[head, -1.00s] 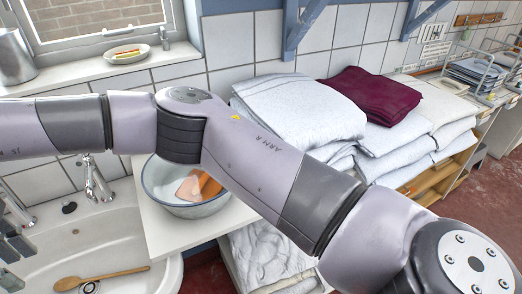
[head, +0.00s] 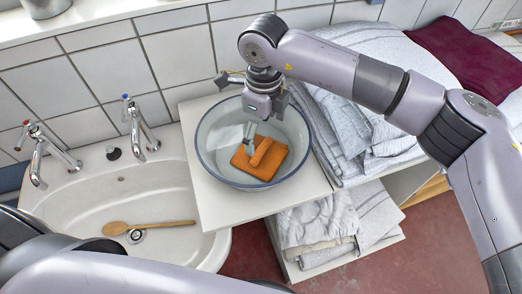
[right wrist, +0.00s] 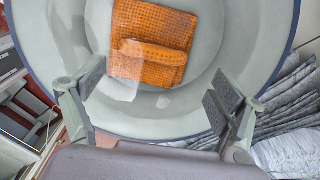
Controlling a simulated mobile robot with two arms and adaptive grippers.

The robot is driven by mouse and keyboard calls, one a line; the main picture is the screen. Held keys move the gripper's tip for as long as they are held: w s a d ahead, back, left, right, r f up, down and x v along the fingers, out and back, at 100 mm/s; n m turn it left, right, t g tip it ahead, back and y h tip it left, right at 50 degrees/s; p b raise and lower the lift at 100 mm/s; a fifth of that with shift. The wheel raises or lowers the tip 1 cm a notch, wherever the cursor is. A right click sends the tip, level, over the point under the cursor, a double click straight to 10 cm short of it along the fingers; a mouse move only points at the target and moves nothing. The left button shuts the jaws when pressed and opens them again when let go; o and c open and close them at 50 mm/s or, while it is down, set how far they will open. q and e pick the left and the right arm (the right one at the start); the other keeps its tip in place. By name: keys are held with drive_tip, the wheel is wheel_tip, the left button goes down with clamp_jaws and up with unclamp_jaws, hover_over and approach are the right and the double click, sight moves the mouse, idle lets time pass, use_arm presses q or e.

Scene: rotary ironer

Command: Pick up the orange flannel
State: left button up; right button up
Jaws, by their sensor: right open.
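The orange flannel (head: 250,165) lies folded in the bottom of a pale, blue-rimmed bowl (head: 213,140), with a folded strip of it raised on top. In the right wrist view the flannel (right wrist: 155,25) looks textured and lies at the top middle, inside the bowl (right wrist: 215,25). My right gripper (head: 264,135) is over the bowl, pointing down, its fingers near the flannel in the picture. In the right wrist view the gripper (right wrist: 158,92) is open, with its two fingers wide apart and nothing held between them. My left gripper is out of view.
The bowl stands on a white counter (head: 220,210) beside a sink (head: 90,185) with two taps and a wooden spoon (head: 150,226). Folded pale linen (head: 365,120) is stacked close to the bowl's right. More cloth (head: 315,222) lies on a shelf below.

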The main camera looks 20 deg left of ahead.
sight(262, 150)
drive_tip(key=shift+s+d+f, duration=0.15)
drive_tip(key=shift+s+f, duration=0.15)
drive_tip(key=shift+f, duration=0.05)
drive_tip(key=shift+s+f+p, duration=0.25)
drive_tip(key=shift+f+p, duration=0.7)
drive_tip(key=shift+f, duration=0.05)
drive_tip(key=shift+w+a+f+p, duration=0.1)
drive_tip(key=shift+f+p, duration=0.05)
drive_tip(key=shift+f, duration=0.5)
drive_tip(key=shift+a+f+p, duration=0.1)
drive_tip(key=shift+f+p, duration=0.05)
drive_tip(key=shift+f, duration=0.75)
drive_tip(key=c, duration=0.6)
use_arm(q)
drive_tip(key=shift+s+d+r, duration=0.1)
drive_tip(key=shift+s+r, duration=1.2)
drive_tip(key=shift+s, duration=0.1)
use_arm(e)
drive_tip(key=c, duration=0.6)
drive_tip(key=shift+r, duration=0.1)
